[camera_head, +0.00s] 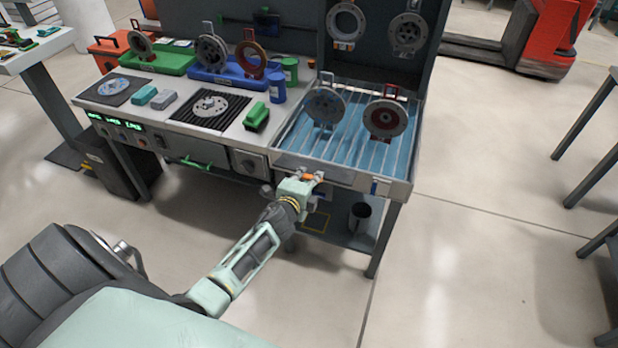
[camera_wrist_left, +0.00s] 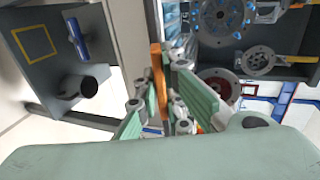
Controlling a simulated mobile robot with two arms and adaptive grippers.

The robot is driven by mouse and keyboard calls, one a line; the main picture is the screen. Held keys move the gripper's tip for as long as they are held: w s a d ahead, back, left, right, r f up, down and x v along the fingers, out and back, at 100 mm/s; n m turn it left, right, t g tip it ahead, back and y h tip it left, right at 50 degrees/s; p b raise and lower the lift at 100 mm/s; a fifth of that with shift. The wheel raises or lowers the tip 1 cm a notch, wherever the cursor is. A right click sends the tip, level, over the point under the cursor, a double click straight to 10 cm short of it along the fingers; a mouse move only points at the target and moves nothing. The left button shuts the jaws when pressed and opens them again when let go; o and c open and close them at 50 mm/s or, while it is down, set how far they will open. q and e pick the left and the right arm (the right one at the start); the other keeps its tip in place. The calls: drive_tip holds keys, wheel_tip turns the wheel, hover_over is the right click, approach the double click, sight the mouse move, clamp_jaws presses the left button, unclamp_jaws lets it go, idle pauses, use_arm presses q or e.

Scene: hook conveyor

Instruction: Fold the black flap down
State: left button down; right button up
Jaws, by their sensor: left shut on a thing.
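My left gripper (camera_head: 311,178) reaches up from below and is shut on this handle. In the left wrist view, the orange handle (camera_wrist_left: 157,75) is an upright bar between the fingers of my left gripper (camera_wrist_left: 160,90). My right gripper is not in view.
The basin (camera_head: 408,185) has slats with two discs on hooks. A lower shelf (camera_head: 340,232) holds a dark cup (camera_head: 360,214).

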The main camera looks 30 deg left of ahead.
use_arm(q)
drive_tip(key=shift+w+a+r, duration=0.15)
drive_tip(key=shift+w+r, duration=0.2)
drive_tip(key=shift+r, duration=0.35)
drive_tip(key=c, duration=2.1)
unclamp_jaws()
drive_tip(key=shift+o, duration=0.9)
drive_tip(key=shift+s+f, duration=0.1)
drive_tip(key=shift+s, duration=0.05)
drive_tip(key=shift+o, duration=0.3)
drive_tip(key=shift+f, duration=0.25)
drive_tip(key=shift+s, duration=0.2)
drive_tip(key=v, duration=1.1)
drive_tip(key=shift+s+d, duration=0.25)
drive_tip(key=shift+s, duration=0.05)
